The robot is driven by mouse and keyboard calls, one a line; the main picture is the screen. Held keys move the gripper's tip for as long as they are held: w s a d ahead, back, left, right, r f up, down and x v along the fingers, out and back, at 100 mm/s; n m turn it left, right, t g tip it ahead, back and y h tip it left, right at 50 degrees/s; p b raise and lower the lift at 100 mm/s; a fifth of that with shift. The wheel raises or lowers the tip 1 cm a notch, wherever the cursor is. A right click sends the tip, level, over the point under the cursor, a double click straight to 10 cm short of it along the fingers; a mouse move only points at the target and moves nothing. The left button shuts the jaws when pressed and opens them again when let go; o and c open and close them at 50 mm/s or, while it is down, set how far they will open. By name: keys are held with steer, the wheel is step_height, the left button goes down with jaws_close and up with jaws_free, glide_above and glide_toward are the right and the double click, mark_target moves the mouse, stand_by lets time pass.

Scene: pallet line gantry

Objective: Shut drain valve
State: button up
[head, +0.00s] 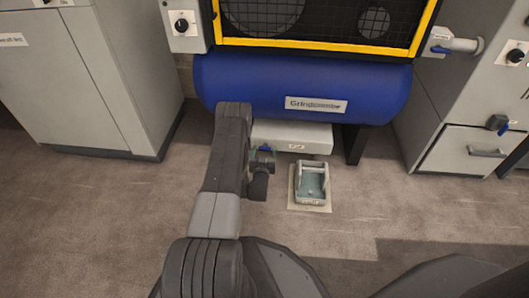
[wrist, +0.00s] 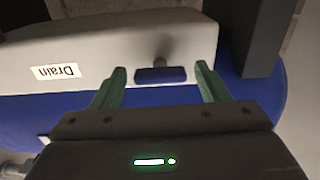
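The drain valve has a blue handle (wrist: 162,75) on a short grey stem (wrist: 160,58), in front of a light grey box with a "Drain" label (wrist: 54,71). In the head view the blue handle (head: 265,148) shows in front of the grey box (head: 305,135) under the blue tank. My gripper (wrist: 160,80) is open, its two green fingers on either side of the handle with a gap at each side. In the head view my arm hides the left of the box and most of the gripper.
The blue tank (head: 240,85) hangs above the box, with a dark leg (head: 354,145) to the right. A small grey tray (head: 311,183) lies on the floor mat to the right of my gripper.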

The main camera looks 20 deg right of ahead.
stand_by(0.3)
steer(key=p+v, duration=0.4)
steer(key=v, duration=0.9)
steer(key=shift+s+a+p, duration=0.15)
steer(key=shift+s+p, duration=0.15)
steer(key=shift+s, duration=0.1)
steer(key=shift+w, duration=0.15)
steer(key=b+x, duration=0.4)
steer(key=x, duration=0.9)
steer(key=shift+w+d+b, duration=0.2)
steer(key=shift+w+b, duration=0.1)
